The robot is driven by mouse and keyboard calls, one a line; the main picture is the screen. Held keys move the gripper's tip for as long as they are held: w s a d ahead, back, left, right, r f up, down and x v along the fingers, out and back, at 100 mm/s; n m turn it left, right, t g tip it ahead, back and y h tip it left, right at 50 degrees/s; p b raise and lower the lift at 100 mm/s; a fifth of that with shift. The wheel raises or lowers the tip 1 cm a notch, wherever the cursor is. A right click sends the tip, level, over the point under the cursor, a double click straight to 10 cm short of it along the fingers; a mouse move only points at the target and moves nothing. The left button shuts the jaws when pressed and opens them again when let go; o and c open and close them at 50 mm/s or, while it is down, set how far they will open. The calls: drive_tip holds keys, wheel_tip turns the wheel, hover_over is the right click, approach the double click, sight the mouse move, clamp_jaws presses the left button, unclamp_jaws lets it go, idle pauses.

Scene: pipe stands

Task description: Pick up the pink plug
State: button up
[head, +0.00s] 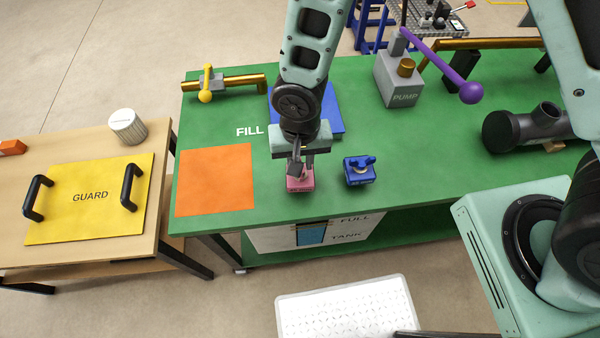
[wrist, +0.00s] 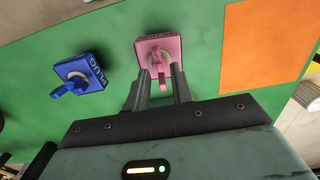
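The pink plug (head: 300,185) sits on the green table near its front edge, and shows at the top middle of the wrist view (wrist: 148,46). My gripper (head: 301,168) is right above it, pointing down. In the wrist view the two fingers (wrist: 161,72) stand apart, with the plug's raised handle between their tips. A gap seems to show beside the handle, so the fingers look open. The fingers partly hide the plug in the head view.
A blue plug (head: 360,170) stands close to the right. An orange square (head: 215,180) lies to the left, a blue square (head: 328,108) behind my gripper. The grey pump (head: 398,82) and a dark pipe fitting (head: 525,128) are farther right. A yellow guard plate (head: 88,205) lies on the wooden table.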

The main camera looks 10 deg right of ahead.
clamp_jaws()
drive_tip(key=shift+r, duration=0.15)
drive_tip(key=shift+r+p, duration=0.7)
drive_tip(key=shift+r, duration=0.2)
drive_tip(key=shift+r, duration=0.1)
wheel_tip(320, 180, up, 6)
drive_tip(key=p, duration=0.4)
drive_tip(key=shift+f, duration=0.2)
